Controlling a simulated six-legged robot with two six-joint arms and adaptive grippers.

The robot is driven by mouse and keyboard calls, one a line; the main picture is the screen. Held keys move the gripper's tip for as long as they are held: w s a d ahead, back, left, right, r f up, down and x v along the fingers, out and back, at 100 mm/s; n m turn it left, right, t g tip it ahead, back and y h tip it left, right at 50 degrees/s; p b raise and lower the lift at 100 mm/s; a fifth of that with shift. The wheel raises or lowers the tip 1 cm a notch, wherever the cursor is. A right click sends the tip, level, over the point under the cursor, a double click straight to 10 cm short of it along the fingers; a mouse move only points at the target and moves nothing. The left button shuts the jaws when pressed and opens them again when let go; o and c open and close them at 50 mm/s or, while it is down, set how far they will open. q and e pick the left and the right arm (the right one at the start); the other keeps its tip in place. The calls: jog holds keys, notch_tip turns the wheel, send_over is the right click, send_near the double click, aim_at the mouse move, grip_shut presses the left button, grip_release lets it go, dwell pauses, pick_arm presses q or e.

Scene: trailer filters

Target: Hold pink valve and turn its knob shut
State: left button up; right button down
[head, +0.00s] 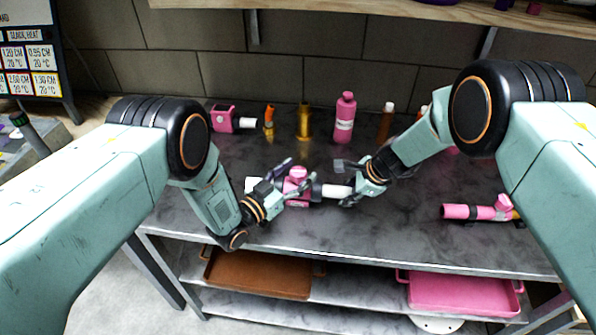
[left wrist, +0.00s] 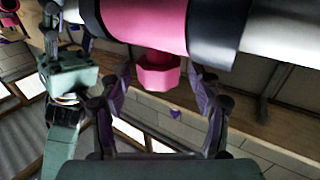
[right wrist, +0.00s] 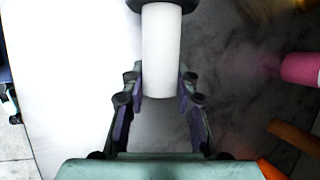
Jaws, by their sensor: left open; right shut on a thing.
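The pink valve (head: 297,198) is held level just above or at the tabletop, with white pipe ends on both sides and dark collars. Its pink knob (left wrist: 158,72) shows in the left wrist view between the spread fingers of my left gripper (left wrist: 160,78), which is open with a gap on both sides of the knob. My right gripper (head: 349,186) is shut on the valve's right-hand white pipe end. That white pipe (right wrist: 162,50) shows between its fingers in the right wrist view. In the head view, the left gripper's fingers partly hide the valve.
Along the back of the dark table (head: 400,225) stand a pink bottle (head: 344,118), a gold cylinder (head: 304,121), an orange bottle (head: 269,117) and a pink block with a white end (head: 222,119). Another pink valve (head: 470,212) lies at right. Brown (head: 262,291) and pink (head: 464,307) trays sit below.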

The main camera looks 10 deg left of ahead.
pick_arm(q)
jog(key=shift+w+d, duration=0.25)
jog(key=shift+w, duration=0.05)
jog(key=c, duration=1.2)
jog(key=shift+w+m+g+h, duration=0.1)
jog(key=shift+m+g+h, duration=0.3)
jog(key=shift+h, duration=0.1)
jog(key=m+g+h, duration=0.2)
jog(key=g+h, duration=0.1)
jog(key=shift+m, duration=0.4)
jog(key=shift+m+g+h, duration=1.2)
jog(key=shift+m+g, duration=0.4)
jog(key=shift+g, duration=0.7)
jog(key=shift+m+g, duration=0.4)
jog(key=shift+g, duration=0.2)
